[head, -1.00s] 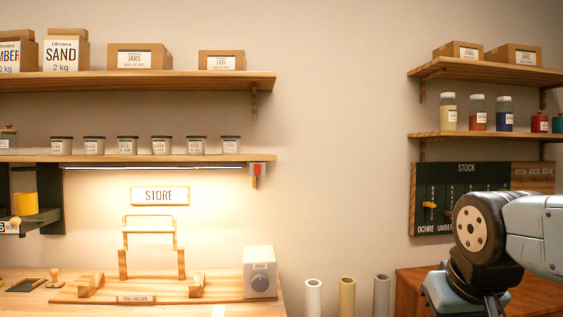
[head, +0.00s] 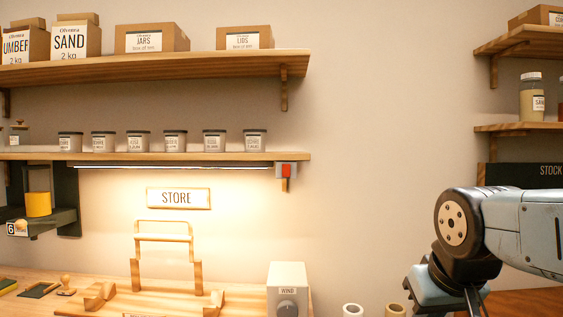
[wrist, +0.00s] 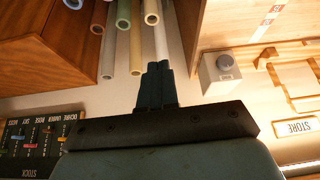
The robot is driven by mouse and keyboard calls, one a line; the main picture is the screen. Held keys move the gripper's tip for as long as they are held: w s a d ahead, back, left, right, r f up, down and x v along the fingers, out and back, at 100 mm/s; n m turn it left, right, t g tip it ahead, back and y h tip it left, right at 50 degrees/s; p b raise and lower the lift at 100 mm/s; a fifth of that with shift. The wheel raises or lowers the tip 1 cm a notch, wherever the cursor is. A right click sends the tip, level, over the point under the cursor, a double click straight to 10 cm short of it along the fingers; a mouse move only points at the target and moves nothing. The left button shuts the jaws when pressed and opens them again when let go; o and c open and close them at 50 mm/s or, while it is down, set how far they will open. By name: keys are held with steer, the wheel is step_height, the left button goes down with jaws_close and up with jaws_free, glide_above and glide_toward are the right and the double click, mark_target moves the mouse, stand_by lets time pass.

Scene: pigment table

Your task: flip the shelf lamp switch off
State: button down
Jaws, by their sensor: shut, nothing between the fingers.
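The shelf lamp is a lit strip (head: 170,166) under the lower left shelf (head: 150,156). The lamp is glowing and lights the wall below. My gripper (wrist: 158,68) shows in the wrist view with its fingers together and nothing between them. The wrist view appears upside down, and the switch is not in it. In the head view my arm (head: 500,232) is at the right, well apart from the switch; the fingers are out of sight there.
A white box marked WIND with a knob (head: 287,292) stands on the bench below the switch. Rolled tubes (wrist: 122,55) stand beside the bench. A STORE sign (head: 179,198) hangs under the lamp. Several jars line the lower shelf. The wall between switch and arm is bare.

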steer(key=shift+d, duration=0.2)
steer(key=w+a+r+n+y, duration=0.1)
steer(key=w+a+r+n, duration=0.4)
steer(key=w+r, duration=0.3)
steer(key=w+a+r+n+y, duration=0.2)
steer(key=w+a+r+n, duration=0.3)
steer(key=w+r, duration=0.4)
steer(key=w+a+r+n+y, duration=0.1)
steer(key=w+a+r+n, duration=0.5)
steer(key=r, duration=0.6)
steer(key=w, duration=0.2)
steer(key=shift+w+a+r+t+y, duration=0.3)
steer(key=shift+a+r+t, duration=0.05)
steer(key=shift+r+t, duration=0.05)
steer(key=shift+w+f, duration=0.1)
glide_toward(286, 170)
steer(key=x, duration=0.6)
steer(key=shift+s+a, duration=0.3)
steer(key=shift+s, duration=0.1)
steer(key=shift+a+f, duration=0.1)
